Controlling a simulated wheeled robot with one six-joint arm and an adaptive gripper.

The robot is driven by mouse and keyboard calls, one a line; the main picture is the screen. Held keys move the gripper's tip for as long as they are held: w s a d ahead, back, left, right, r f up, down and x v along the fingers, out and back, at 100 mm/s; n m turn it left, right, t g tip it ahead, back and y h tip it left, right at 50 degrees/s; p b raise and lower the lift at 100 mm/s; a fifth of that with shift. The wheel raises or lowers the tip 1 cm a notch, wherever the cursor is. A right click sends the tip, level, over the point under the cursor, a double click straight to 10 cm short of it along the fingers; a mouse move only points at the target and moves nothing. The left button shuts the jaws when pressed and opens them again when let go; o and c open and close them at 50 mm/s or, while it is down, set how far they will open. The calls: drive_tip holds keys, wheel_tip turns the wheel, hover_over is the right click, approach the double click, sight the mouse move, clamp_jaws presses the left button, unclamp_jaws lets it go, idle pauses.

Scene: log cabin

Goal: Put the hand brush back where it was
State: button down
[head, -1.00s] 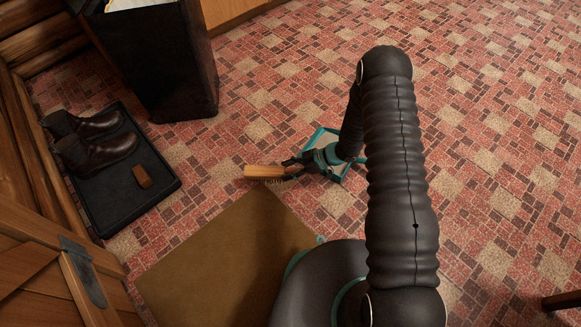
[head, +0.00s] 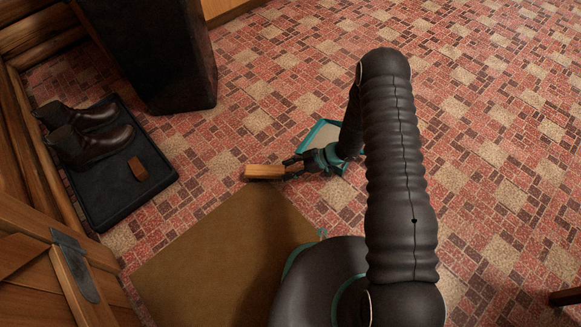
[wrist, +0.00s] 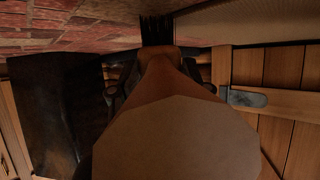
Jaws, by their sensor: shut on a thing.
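The hand brush (head: 263,172) has a light wooden body and is held by my gripper (head: 292,167), whose dark fingers are shut on it. In the head view it is just beyond the far corner of the brown mat; its height above the floor is hard to tell. In the wrist view the brush (wrist: 175,135) fills the middle, with dark bristles at its far end.
A black boot tray (head: 108,205) at left holds dark boots (head: 95,145) and a small brown block (head: 138,169). A tall dark bin (head: 150,60) stands behind. The brown mat (head: 215,260) lies in front, near a wooden door (head: 30,260). Patterned floor at right is mostly clear.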

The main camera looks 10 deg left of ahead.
drive_tip(key=shift+f, duration=0.3)
drive_tip(key=shift+c, duration=2.2)
unclamp_jaws()
drive_tip(key=v, duration=1.2)
